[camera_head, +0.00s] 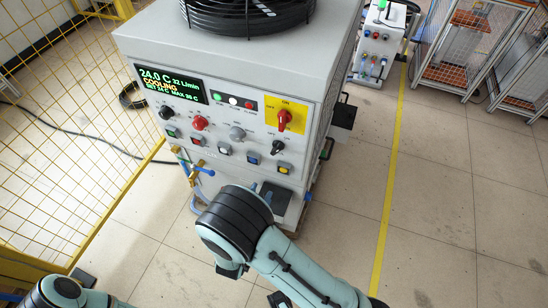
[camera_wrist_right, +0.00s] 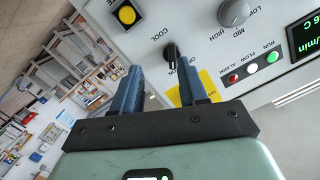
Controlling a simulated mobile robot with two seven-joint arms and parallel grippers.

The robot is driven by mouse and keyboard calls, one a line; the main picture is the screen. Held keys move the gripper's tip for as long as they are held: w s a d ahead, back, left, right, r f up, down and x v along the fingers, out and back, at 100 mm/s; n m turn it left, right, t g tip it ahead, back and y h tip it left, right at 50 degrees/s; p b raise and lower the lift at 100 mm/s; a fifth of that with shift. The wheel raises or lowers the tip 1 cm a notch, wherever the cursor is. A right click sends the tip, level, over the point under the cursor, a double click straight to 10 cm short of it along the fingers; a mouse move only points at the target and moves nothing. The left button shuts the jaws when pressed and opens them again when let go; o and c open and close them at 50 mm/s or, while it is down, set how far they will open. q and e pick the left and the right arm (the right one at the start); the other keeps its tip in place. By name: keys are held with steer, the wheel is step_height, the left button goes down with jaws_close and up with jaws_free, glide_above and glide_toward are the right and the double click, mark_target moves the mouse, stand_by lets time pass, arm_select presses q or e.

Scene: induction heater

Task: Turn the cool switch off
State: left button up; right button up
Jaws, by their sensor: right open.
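The cool switch is a small black rotary knob (camera_head: 278,147) low on the right of the heater's front panel, below the yellow plate. In the right wrist view the black knob (camera_wrist_right: 171,53), labelled COOL, shows close up beyond the fingertips. My right gripper (camera_wrist_right: 160,67) is open, with its two blue fingers apart. The knob appears between the fingertips in that view, nearer the right one; contact is not visible. In the head view my right forearm and wrist hide much of this gripper below the panel. My left arm shows at the bottom left; its gripper is not visible.
The red main switch (camera_head: 283,117) on its yellow plate (camera_head: 298,112) sits just above the cool switch. A yellow push button (camera_head: 284,169) sits below it. The display (camera_head: 170,86) reads COOLING. A yellow mesh fence (camera_head: 60,140) stands left; open floor lies right.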

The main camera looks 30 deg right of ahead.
mark_target(276, 152)
steer(key=shift+m+h, duration=0.8)
steer(key=w+d+r, duration=0.1)
steer(key=w+d, duration=0.1)
steer(key=d, duration=0.1)
steer(key=w+d+r+p, duration=0.1)
steer(key=w+d, duration=0.2)
steer(key=w+d+r+p, duration=0.1)
steer(key=w+d, duration=0.2)
steer(key=shift+r, duration=0.2)
arm_select(q)
steer(key=w+r, duration=0.1)
steer(key=r, duration=0.1)
steer(key=shift+w+a+r, duration=0.2)
steer(key=shift+w+r, duration=0.15)
arm_select(e)
jaws_close()
